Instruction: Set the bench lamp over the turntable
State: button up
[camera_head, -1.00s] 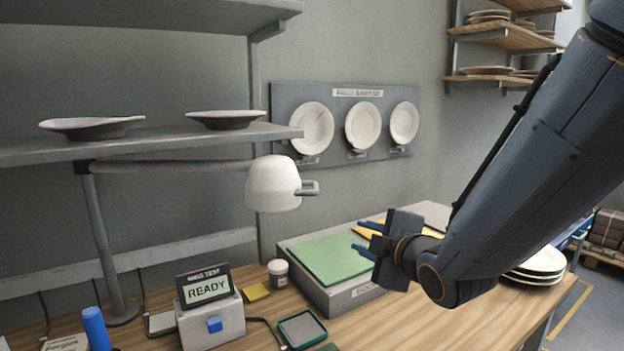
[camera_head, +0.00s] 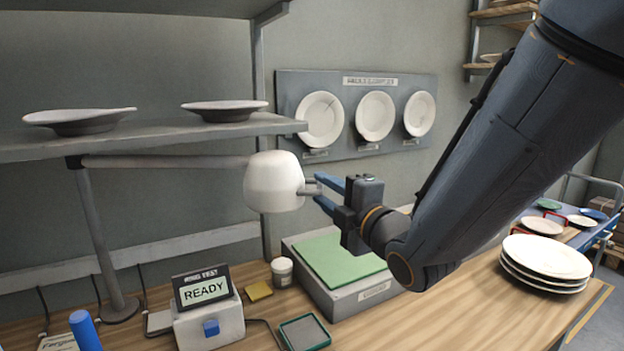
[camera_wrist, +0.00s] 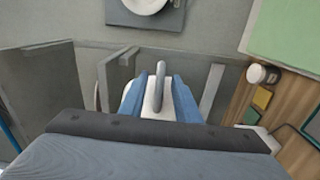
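The bench lamp has a white shade (camera_head: 272,182) on a grey arm (camera_head: 165,161) that reaches right from an upright post (camera_head: 101,235). A small handle (camera_head: 309,187) sticks out from the right of the shade. My gripper (camera_head: 319,190) is at this handle, coming from the right. In the wrist view the handle (camera_wrist: 160,84) stands between two blue fingers, with gaps on both sides, so the gripper looks open around it. The white shade is partly hidden there behind the handle and fingers. I cannot pick out a turntable in these views.
A grey shelf (camera_head: 150,139) with two plates runs above the lamp arm. Below are a READY display box (camera_head: 208,320), a jar (camera_head: 282,271) and a grey block with a green top (camera_head: 341,259). Stacked plates (camera_head: 545,262) stand at the right.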

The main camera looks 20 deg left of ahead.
aim_at(310, 180)
jog(key=shift+p+x, duration=1.05)
jog(key=shift+x, duration=2.05)
jog(key=shift+c, duration=0.4)
grip_shut()
